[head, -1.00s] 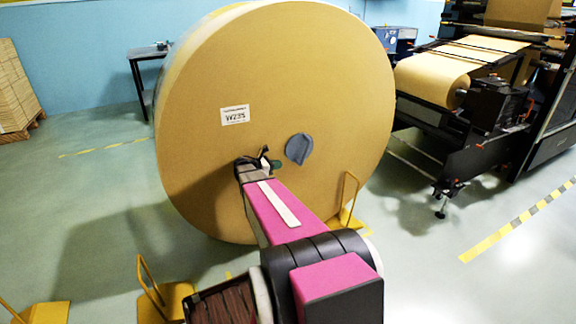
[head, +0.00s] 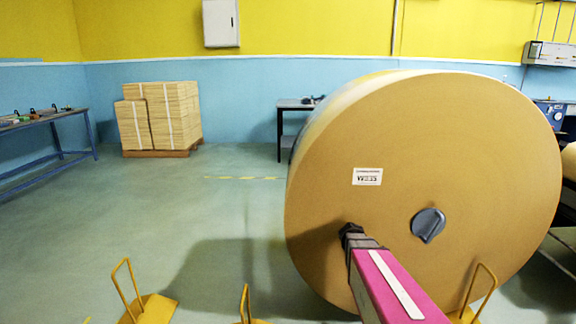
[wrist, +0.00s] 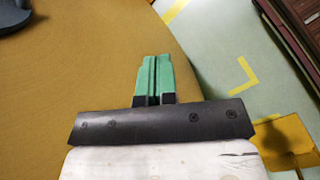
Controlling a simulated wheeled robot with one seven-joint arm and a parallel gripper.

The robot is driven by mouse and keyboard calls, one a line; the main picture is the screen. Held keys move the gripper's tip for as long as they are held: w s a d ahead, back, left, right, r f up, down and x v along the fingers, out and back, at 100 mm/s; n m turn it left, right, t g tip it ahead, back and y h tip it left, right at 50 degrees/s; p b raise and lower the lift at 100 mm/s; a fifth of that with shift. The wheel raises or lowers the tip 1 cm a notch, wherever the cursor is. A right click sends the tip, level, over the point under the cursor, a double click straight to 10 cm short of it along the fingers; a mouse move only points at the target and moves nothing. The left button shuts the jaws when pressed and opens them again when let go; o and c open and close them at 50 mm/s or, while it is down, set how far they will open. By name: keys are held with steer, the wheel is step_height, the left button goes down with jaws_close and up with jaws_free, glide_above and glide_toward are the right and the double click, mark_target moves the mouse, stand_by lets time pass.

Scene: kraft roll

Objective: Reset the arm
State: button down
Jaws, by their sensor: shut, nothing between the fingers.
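My arm reaches forward from the bottom of the head view, with its pink link in front of a very large kraft roll (head: 480,150). The roll stands on its edge, with a white label (head: 367,176) and a grey plug (head: 428,225) at its centre. My gripper's fingers are hidden in the head view behind the dark wrist end. In the wrist view my gripper (wrist: 154,62) has green fingers lying side by side, shut and empty. The roll's brown face (wrist: 80,70) fills the left and middle behind them. Whether the fingers touch it, I cannot tell.
Yellow wheel chocks with handles (head: 150,308) stand on the floor around the roll's foot. A pallet of stacked cartons (head: 165,115) stands at the back left, near a blue bench (head: 50,130). A dark table (head: 290,118) is behind the roll. Floor on the left is open.

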steer(key=s+a+m+y, duration=0.4)
steer(key=s+a+m, duration=0.1)
steer(key=a, duration=0.3)
steer(key=s+a+m+y, duration=0.4)
steer(key=s+a, duration=0.2)
steer(key=a, duration=0.2)
steer(key=shift+s+a+r+m+y, duration=0.2)
steer(key=shift+s+a+m+y, duration=0.1)
steer(key=shift+a+m+y, duration=0.1)
